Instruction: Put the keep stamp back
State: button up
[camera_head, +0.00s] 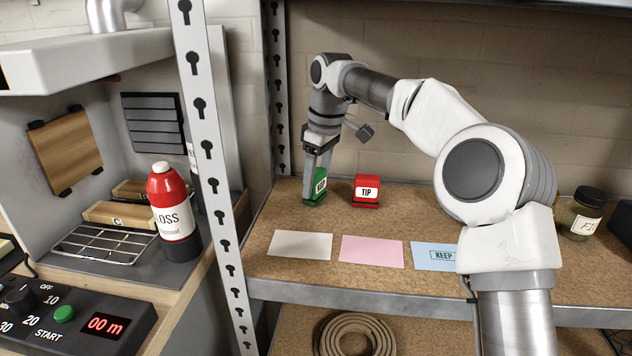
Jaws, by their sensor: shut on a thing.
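The green stamp (321,184) has a white label, turned at an angle and too small to read for certain. It is upright on the shelf board at the back left, with a green base (315,201) under it. My gripper (317,172) points down from above and is shut on the green stamp, its fingers covering part of it. The red TIP stamp (367,190) stands just to the right, apart from my gripper. A blue card (428,255) with a green KEEP mark lies at the front, partly hidden by my arm.
A white card (301,245) and a pink card (372,252) lie along the shelf front. A perforated metal post (208,160) rises at the left. Dark-lidded jars (584,213) stand at the right. My arm hides part of the shelf.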

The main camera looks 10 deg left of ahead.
aim_at(318, 172)
jog(key=shift+f, duration=0.1)
jog(key=o, duration=1)
jog(key=shift+o, duration=0.2)
jog(key=r+p, duration=0.1)
jog(key=r, duration=0.1)
jog(key=r+p, duration=0.1)
jog(key=r, duration=0.2)
jog(key=d+r+p, duration=0.1)
jog(key=r, duration=0.1)
jog(key=shift+s+r, duration=0.2)
jog(key=shift+r, duration=0.15)
jog(key=shift+d, duration=0.1)
